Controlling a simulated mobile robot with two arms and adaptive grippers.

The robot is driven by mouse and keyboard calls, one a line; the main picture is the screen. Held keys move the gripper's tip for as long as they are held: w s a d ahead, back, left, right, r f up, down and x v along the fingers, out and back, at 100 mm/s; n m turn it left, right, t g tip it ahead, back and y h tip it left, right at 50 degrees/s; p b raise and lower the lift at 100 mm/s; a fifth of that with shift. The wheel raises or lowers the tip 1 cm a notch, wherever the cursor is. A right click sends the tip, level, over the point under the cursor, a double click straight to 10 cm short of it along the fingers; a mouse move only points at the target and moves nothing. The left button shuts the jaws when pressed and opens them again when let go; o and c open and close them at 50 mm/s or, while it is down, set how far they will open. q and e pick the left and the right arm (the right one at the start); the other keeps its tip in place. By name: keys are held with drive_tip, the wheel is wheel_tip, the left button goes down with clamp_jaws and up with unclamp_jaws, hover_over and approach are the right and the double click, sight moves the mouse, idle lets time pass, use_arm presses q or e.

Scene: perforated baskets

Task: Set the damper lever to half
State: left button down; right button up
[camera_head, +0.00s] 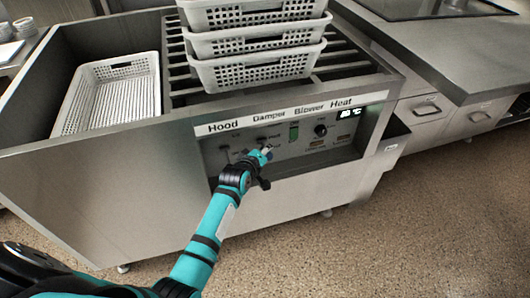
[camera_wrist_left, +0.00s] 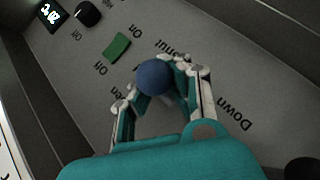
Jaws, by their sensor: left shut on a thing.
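The damper lever shows in the left wrist view as a round blue knob (camera_wrist_left: 154,77) standing out from the grey panel. My left gripper (camera_wrist_left: 162,94) has its fingers on both sides of this knob and is shut on it. The lever's shaft is mostly hidden by the knob and the fingers. In the head view my left gripper (camera_head: 262,156) is at the control panel (camera_head: 338,152), under the "Damper" label. Parts of the printed position words beside the lever are covered; "Down" is readable. My right gripper is in neither view.
A green switch (camera_wrist_left: 117,48) and a black dial (camera_wrist_left: 88,13) sit near the lever. Another dark knob (camera_wrist_left: 303,168) is at the lower right of the wrist view. The floor in front is clear.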

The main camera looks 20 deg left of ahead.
use_arm(q)
drive_tip(key=shift+w+r, duration=0.2)
drive_tip(key=shift+r, duration=0.25)
drive_tip(key=c, duration=1.6)
unclamp_jaws()
drive_tip(key=o, duration=0.5)
drive_tip(key=shift+s+f, duration=0.1)
drive_tip(key=shift+s, duration=0.05)
drive_tip(key=shift+o, duration=0.2)
drive_tip(key=shift+f, duration=0.15)
drive_tip(key=shift+s, duration=0.1)
drive_tip(key=v, duration=1.1)
drive_tip(key=shift+s, duration=0.4)
